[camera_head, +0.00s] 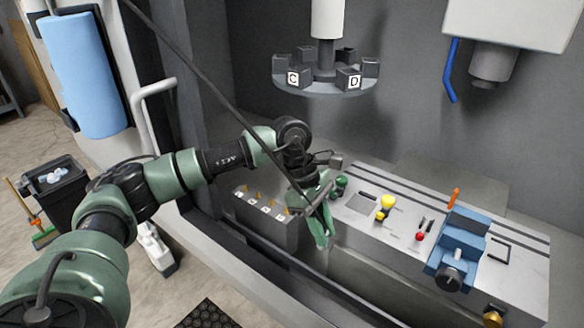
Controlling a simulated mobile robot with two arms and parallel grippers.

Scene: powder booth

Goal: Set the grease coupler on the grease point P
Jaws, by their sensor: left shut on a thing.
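My left gripper (318,207) reaches over the booth's front sill, pointing down beside the grey block. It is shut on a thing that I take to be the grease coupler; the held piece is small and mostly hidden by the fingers. A dark hose-like line (215,92) runs from the top left down to the gripper. The grey block (286,238) carries a row of several brass fittings (265,203) with small white labels, just left of the gripper. The letters are too small to read, so I cannot tell which is P. My right gripper is not in view.
The slotted bench (520,275) holds a green knob (341,183), a yellow-topped piece (387,203), a red ball (420,237) and a blue vise (460,243). A round carousel (325,88) marked C and D hangs above. A black bin (55,195) stands outside at left.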

